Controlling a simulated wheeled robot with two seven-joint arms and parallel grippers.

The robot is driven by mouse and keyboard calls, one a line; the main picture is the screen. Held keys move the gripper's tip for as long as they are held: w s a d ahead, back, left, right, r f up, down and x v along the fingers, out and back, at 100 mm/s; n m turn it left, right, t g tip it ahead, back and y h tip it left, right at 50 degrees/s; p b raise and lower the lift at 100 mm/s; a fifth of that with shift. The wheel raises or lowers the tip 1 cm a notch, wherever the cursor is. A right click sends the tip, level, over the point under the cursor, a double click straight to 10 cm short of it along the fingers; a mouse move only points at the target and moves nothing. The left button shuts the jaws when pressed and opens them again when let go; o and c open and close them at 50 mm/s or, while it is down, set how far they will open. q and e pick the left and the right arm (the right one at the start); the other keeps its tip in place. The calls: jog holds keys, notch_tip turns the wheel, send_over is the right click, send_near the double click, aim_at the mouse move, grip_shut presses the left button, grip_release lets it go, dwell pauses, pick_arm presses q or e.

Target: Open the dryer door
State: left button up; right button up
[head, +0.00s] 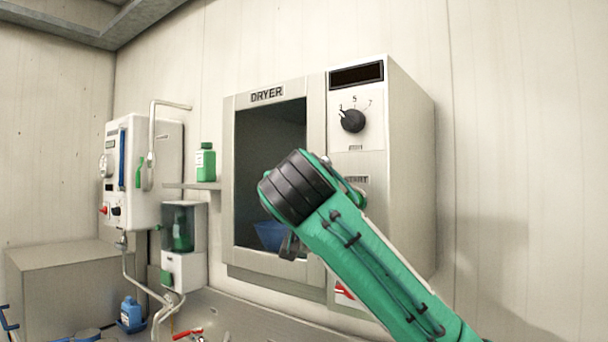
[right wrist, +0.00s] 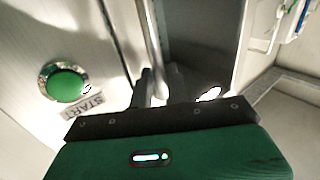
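The dryer (head: 410,170) is a pale box on the wall. Its door (head: 315,130) has a dark window and looks closed, flush with the front. A blue container (head: 268,236) shows through the window. My right arm crosses the front from the lower right, with its gripper (head: 290,245) low at the door's right side, partly hidden by the wrist. In the right wrist view, the metal bar handle (right wrist: 152,40) runs down between the two dark fingertips (right wrist: 162,85), which look closed on it. My left gripper is not in view.
Right of the door are a dial (head: 352,120) and a green START button (right wrist: 64,82). A shelf with a green bottle (head: 205,162), a dispenser (head: 183,250) and a white wall unit (head: 140,170) stand left. A blue bottle (head: 131,314) and red-handled items (head: 188,333) are below.

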jog(key=shift+w+f, duration=0.1)
jog(key=shift+w, duration=0.35)
jog(key=shift+c, duration=0.3)
grip_shut()
